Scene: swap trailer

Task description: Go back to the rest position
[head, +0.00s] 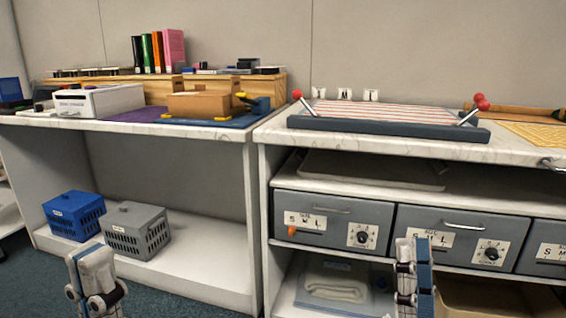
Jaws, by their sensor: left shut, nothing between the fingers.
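My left gripper (90,257) is at the lower left, in front of the lower shelf and below the left worktop. It is shut and empty. My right gripper (412,248) is at the lower right, in front of the grey drawers. It is seen nearly end-on, and I cannot tell whether its fingers are apart. Both grippers point upward in the picture, and neither visibly holds a thing.
A blue basket (73,214) and a grey basket (137,232) stand on the left lower shelf. Grey drawers (325,221) sit under the right worktop (275,133). A striped tray (388,127) and a cardboard box (199,104) are on the worktops. Carpet (140,294) shows in front.

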